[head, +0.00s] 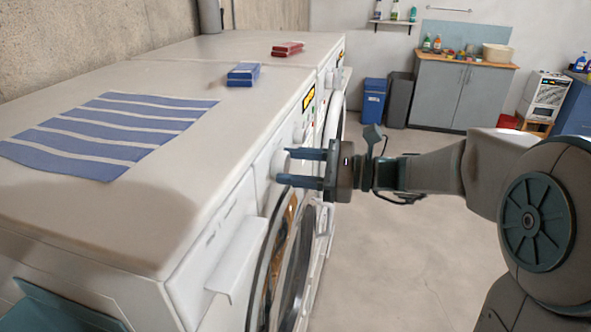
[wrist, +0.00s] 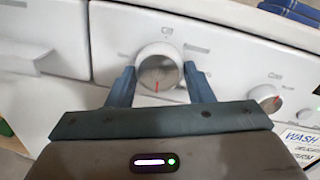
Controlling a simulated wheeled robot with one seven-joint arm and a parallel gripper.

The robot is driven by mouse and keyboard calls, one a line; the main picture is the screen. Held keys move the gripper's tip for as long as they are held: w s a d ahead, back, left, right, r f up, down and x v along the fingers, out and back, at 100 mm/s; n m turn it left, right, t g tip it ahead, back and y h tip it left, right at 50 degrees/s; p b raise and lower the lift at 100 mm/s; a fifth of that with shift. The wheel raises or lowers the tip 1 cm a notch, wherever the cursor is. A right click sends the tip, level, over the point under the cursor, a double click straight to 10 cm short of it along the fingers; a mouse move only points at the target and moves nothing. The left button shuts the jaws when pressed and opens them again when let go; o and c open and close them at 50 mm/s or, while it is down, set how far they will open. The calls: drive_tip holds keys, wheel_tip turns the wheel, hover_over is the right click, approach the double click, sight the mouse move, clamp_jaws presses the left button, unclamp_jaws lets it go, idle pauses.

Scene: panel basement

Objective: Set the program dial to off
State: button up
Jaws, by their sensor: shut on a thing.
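The program dial (wrist: 158,70) is a round white knob with a grey face on the front panel of the nearer washing machine. In the wrist view its red mark points down, toward my gripper. A small label is printed above it. In the head view the dial (head: 279,163) shows between my fingertips, partly hidden. My gripper (head: 283,167) reaches in from the right with its two blue-grey fingers. In the wrist view the fingers (wrist: 158,78) lie on either side of the dial, shut on it.
A smaller knob with a red mark (wrist: 268,97) sits to the right of the dial. The washer top (head: 190,110) holds a striped blue cloth (head: 110,130) and a blue box (head: 243,75). A round door (head: 290,260) is below the panel. The floor (head: 400,270) to the right is clear.

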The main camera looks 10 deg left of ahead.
drive_tip(key=n+b, duration=0.2)
drive_tip(key=b, duration=0.1)
drive_tip(key=n+b, duration=0.2)
drive_tip(key=shift+f, duration=0.25)
drive_tip(key=n+b, duration=0.4)
drive_tip(key=b, duration=0.2)
drive_tip(key=shift+h, duration=0.3)
drive_tip(key=n+b, duration=0.4)
drive_tip(key=b, duration=0.2)
drive_tip(key=shift+n+t+b, duration=0.3)
drive_tip(key=shift+t, duration=0.1)
drive_tip(key=n+b, duration=0.4)
drive_tip(key=b, duration=0.1)
drive_tip(key=shift+s+t+b, duration=0.1)
drive_tip(key=shift+t+b, duration=0.2)
drive_tip(key=shift+b, duration=0.1)
drive_tip(key=n+b, duration=0.4)
drive_tip(key=b, duration=0.1)
drive_tip(key=shift+r+t, duration=0.1)
drive_tip(key=shift+t, duration=0.2)
drive_tip(key=n+b, duration=0.4)
drive_tip(key=b, duration=0.1)
drive_tip(key=shift+s+n+t, duration=0.1)
drive_tip(key=shift+n+t, duration=0.2)
drive_tip(key=n+b, duration=0.5)
drive_tip(key=shift+s+r+n+b, duration=0.15)
drive_tip(key=shift+n+b, duration=0.7)
drive_tip(key=shift+n, duration=0.45)
drive_tip(key=shift+r, duration=0.1)
